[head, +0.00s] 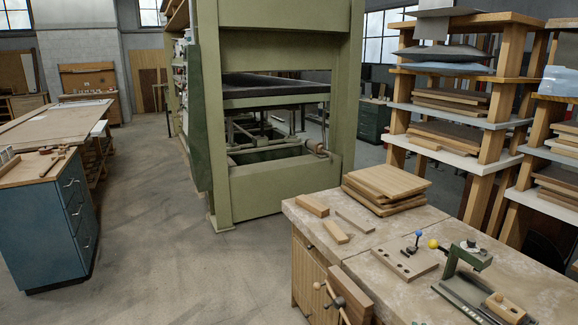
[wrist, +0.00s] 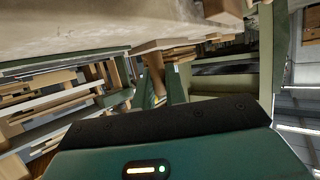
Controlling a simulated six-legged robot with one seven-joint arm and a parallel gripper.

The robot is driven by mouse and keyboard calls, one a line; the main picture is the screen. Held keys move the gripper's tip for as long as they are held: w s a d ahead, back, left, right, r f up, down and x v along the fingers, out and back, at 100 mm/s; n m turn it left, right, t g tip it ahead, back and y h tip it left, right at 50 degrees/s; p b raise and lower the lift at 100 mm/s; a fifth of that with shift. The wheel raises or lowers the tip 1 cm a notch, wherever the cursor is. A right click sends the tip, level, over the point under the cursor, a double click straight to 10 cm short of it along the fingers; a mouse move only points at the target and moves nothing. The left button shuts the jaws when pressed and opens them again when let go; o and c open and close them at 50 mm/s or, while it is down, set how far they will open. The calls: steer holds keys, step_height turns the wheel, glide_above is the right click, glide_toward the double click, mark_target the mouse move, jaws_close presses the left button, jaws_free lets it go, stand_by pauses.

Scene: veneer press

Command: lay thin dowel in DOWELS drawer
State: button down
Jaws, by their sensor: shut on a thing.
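The teal housing of my gripper (wrist: 160,140), with a dark front edge and a small lit strip, fills the bottom of the wrist view. My gripper does not show in the head view. I cannot make out a thin dowel for certain; a thin brown strip (head: 355,221) lies on the workbench. A blue cabinet (head: 55,232) with several drawers, fronts closed, stands at the left. I cannot read a DOWELS label on it.
The workbench (head: 530,265) at the lower right carries stacked boards (head: 385,188), small blocks (head: 312,205), a drilled block (head: 405,262) and a green fixture (head: 462,262). The green press (head: 280,187) stands behind. Shelves (head: 460,135) stand at right. The floor (head: 165,245) between cabinet and workbench is clear.

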steer(key=w+a+f+n+y, duration=0.1)
steer(key=a+f, duration=0.4)
steer(key=a, duration=0.6)
steer(key=w+a+f+n+y, duration=0.1)
steer(key=a+f, duration=0.4)
steer(key=a, duration=0.6)
steer(key=w+y, duration=0.1)
steer(key=w, duration=0.1)
steer(key=shift+w+a+f+n, duration=0.2)
steer(key=shift+w+n, duration=0.1)
steer(key=shift+n, duration=0.1)
steer(key=shift+d, duration=0.1)
